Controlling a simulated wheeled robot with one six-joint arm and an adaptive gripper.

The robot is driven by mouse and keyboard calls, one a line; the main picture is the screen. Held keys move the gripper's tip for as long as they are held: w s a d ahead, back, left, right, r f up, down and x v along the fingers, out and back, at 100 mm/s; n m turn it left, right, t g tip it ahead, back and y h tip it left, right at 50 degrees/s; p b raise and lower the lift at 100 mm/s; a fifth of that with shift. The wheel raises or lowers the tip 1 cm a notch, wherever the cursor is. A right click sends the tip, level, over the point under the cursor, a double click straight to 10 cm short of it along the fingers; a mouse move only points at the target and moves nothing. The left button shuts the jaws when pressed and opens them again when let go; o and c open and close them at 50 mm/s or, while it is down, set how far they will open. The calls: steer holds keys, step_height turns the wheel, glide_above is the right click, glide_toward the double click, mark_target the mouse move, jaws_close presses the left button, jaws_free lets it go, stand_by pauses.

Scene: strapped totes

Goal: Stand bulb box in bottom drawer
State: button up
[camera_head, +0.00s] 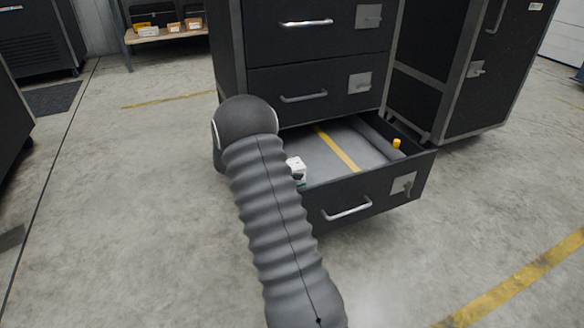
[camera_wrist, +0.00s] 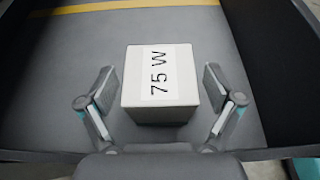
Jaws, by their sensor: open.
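The bulb box (camera_wrist: 160,80) is a white box marked "75 W" on its top. In the wrist view it sits on the grey floor of the open bottom drawer (camera_head: 368,197). In the head view only a small white part of the box (camera_head: 295,167) shows behind my arm. My gripper (camera_wrist: 160,92) is open, with one finger to each side of the box and a visible gap on both sides. In the head view my arm hides most of the gripper.
A yellow strip (camera_head: 337,148) crosses the drawer floor beyond the box. A dark roll (camera_head: 373,135) and a small yellow item (camera_head: 397,143) are at the drawer's right side. The closed drawer (camera_head: 303,97) above overhangs the back. The drawer's middle is clear.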

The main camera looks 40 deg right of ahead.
steer(key=shift+r, duration=0.2)
steer(key=p+v, duration=0.2)
steer(key=v, duration=1)
steer(key=s+a+r+m+t+y, duration=0.1)
steer(key=s+a+r+m+y, duration=0.3)
steer(key=s+r, duration=0.35)
steer(key=s+a+r+m+t+y, duration=0.2)
steer(key=s+a+r+m+y, duration=0.15)
steer(key=s+a+r, duration=0.4)
steer(key=s+a+m+t+y, duration=0.2)
steer(key=s+a+m+t, duration=0.1)
steer(key=s, duration=0.6)
steer(key=s+a+m+t+y, duration=0.2)
steer(key=s+a+m+y, duration=0.1)
steer(key=s+a, duration=0.5)
steer(key=shift+s+r+m+t+y, duration=0.45)
steer(key=shift+s+m, duration=0.2)
steer(key=shift+m, duration=0.2)
steer(key=shift+a, duration=0.1)
